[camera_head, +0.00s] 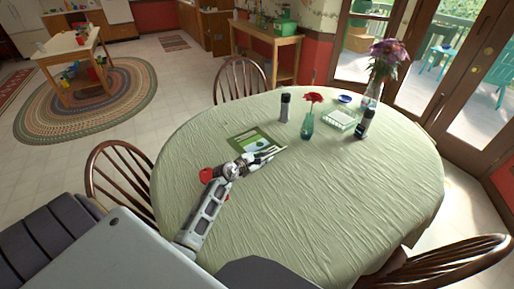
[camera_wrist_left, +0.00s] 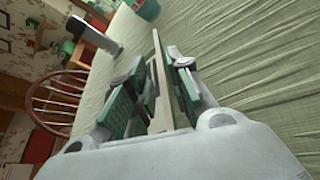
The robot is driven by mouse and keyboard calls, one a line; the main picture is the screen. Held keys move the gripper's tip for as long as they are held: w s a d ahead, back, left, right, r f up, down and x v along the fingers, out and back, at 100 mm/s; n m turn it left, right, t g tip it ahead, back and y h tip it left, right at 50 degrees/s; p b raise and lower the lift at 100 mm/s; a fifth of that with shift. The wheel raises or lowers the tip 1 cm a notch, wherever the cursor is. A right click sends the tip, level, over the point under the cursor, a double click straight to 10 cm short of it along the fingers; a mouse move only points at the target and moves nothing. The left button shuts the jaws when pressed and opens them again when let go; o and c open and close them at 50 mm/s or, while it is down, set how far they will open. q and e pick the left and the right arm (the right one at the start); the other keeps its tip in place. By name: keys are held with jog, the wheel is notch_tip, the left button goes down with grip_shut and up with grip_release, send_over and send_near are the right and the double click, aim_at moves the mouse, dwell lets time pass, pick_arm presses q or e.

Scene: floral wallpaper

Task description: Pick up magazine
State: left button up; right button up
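The magazine (camera_head: 252,138), with a dark green cover and a pale picture, lies on the cloth-covered table near its left edge in the head view. My left gripper (camera_head: 266,156) is at its near right edge and hides part of it. In the left wrist view a thin pale edge of the magazine (camera_wrist_left: 158,75) stands between the two green-padded fingers of the left gripper (camera_wrist_left: 157,65). Whether the pads press on it is not clear. My right gripper is not in view.
The table (camera_head: 330,200) is clear in front and right. Beyond the magazine stand a dark-topped shaker (camera_head: 285,107), a glass vase with a red flower (camera_head: 307,125), a pale box (camera_head: 341,120), a second shaker (camera_head: 364,124) and a flower vase (camera_head: 372,92). Chairs surround the table.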

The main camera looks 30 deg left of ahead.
aim_at(269, 156)
pick_arm(q)
jog(key=shift+w, duration=0.1)
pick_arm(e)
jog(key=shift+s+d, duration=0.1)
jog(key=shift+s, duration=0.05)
pick_arm(q)
jog(key=shift+w+f, duration=0.4)
jog(key=shift+w, duration=0.2)
jog(key=shift+w+f, duration=0.35)
jog(key=shift+w, duration=0.2)
jog(key=shift+b+x, duration=0.3)
jog(key=shift+x, duration=0.6)
jog(key=shift+w+f, duration=0.2)
jog(key=shift+w, duration=0.1)
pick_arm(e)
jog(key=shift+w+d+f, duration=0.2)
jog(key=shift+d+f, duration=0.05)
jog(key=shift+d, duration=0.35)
pick_arm(q)
jog(key=shift+c, duration=0.3)
grip_shut()
jog(key=shift+r, duration=0.1)
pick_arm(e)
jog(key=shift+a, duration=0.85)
